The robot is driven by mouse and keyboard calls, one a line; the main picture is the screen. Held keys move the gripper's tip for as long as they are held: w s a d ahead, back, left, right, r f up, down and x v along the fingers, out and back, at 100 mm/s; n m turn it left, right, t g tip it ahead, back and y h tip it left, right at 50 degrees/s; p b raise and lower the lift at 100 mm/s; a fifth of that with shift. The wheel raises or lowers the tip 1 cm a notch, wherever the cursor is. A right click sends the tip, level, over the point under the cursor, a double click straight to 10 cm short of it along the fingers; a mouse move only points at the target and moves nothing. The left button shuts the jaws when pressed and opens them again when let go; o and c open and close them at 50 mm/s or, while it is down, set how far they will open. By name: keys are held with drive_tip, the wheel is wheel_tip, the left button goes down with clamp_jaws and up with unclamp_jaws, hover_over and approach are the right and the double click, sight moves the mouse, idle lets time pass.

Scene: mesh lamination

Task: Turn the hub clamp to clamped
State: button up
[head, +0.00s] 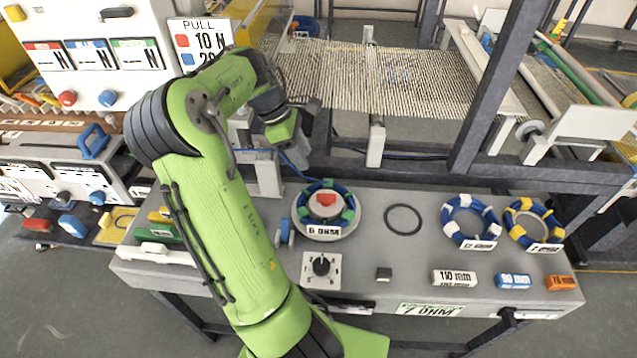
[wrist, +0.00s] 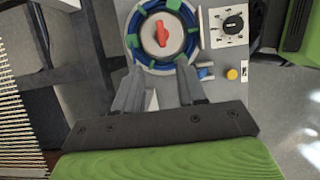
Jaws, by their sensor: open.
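The hub clamp, a red handle (head: 326,199) on a round grey hub, sits on the grey bench in the head view. It also shows at the top of the wrist view (wrist: 161,34). A blue ring with green bands (head: 346,191) lies around the hub, above a "6 OHM" label (head: 322,231). My gripper (wrist: 161,72) is open and empty. In the wrist view its fingertips appear just below the ring, apart from the red handle. In the head view my wrist hangs above and behind the hub, and the fingers are hard to make out.
A black dial (head: 321,265) on a white plate is in front of the hub. A blue fitting (head: 284,232) stands left of it. A thin black ring (head: 403,219) lies to the right, then two banded rings (head: 470,219) (head: 533,222). Stretched mesh (head: 380,80) and dark frame posts stand behind.

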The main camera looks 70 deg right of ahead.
sight(326, 195)
drive_tip(key=b+x, duration=0.2)
drive_tip(key=x, duration=1.2)
drive_tip(key=shift+s+a+f+b, duration=0.1)
drive_tip(key=shift+s+f+b, duration=0.1)
drive_tip(key=shift+f+b, duration=0.2)
clamp_jaws()
